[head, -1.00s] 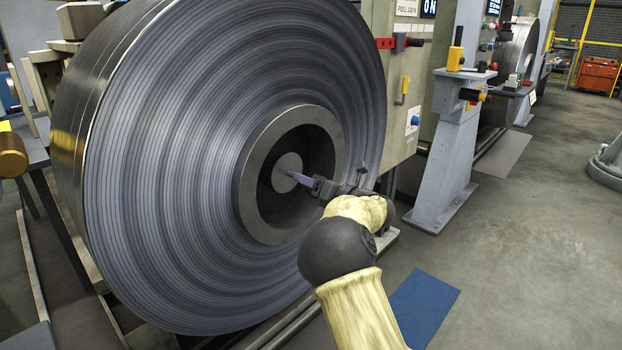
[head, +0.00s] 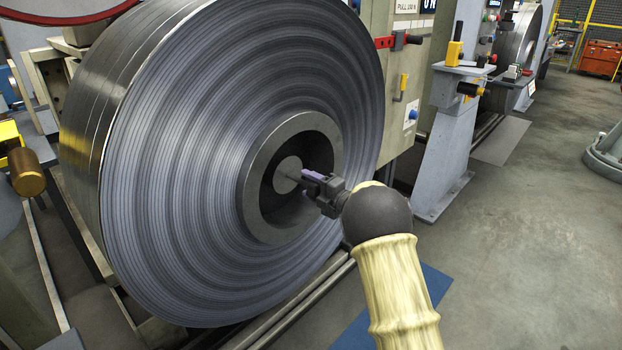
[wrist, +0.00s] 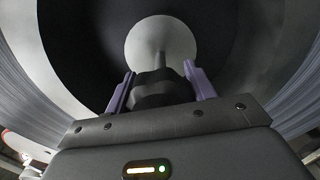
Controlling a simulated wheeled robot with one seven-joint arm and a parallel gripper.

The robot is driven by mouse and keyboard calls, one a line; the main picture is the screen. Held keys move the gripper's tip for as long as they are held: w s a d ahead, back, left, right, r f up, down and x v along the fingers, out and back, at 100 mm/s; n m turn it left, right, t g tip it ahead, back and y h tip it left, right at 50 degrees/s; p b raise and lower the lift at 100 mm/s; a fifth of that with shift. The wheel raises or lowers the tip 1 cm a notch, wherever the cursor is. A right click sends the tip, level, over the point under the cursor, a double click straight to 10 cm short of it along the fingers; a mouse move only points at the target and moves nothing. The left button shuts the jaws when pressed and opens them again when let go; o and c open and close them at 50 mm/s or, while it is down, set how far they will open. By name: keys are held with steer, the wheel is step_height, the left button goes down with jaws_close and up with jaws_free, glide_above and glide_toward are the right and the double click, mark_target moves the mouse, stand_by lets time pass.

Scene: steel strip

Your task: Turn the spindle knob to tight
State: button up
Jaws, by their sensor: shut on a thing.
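The large steel coil (head: 170,180) fills the left of the head view, with a dark ring-shaped core (head: 262,222) at its middle. Inside the core is a pale grey round spindle end (head: 285,178), from which a thin stem sticks out. In the wrist view the spindle end (wrist: 185,45) is straight ahead, and a black knob (wrist: 155,92) sits on its stem. My gripper (head: 308,180), with purple fingers, reaches into the core opening. It is shut on the knob, one finger on each side in the wrist view (wrist: 160,85). The fingers mostly hide the knob in the head view.
A blue mat (head: 425,290) lies on the floor by my arm. Open floor (head: 530,230) lies to the right.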

steer(key=m+p, duration=0.1)
steer(key=m, duration=0.1)
steer(key=m+p, duration=0.1)
steer(key=p, duration=0.1)
steer(key=shift+d+r+m, duration=0.15)
steer(key=shift+m, duration=0.25)
steer(key=m+p, duration=0.3)
steer(key=m, duration=0.1)
steer(key=shift+m+p, duration=0.3)
steer(key=m+p, duration=0.2)
steer(key=m, duration=0.1)
steer(key=m+p, duration=0.1)
steer(key=m, duration=0.1)
steer(key=shift+f+p, duration=0.25)
steer(key=shift+p, duration=0.15)
steer(key=shift+s+f+m+p, duration=0.15)
steer(key=shift+m+p, duration=0.6)
steer(key=shift+m, duration=0.65)
steer(key=shift+a+f, duration=0.1)
steer(key=shift+a, duration=0.1)
steer(key=o, duration=0.9)
steer(key=shift+o, duration=0.2)
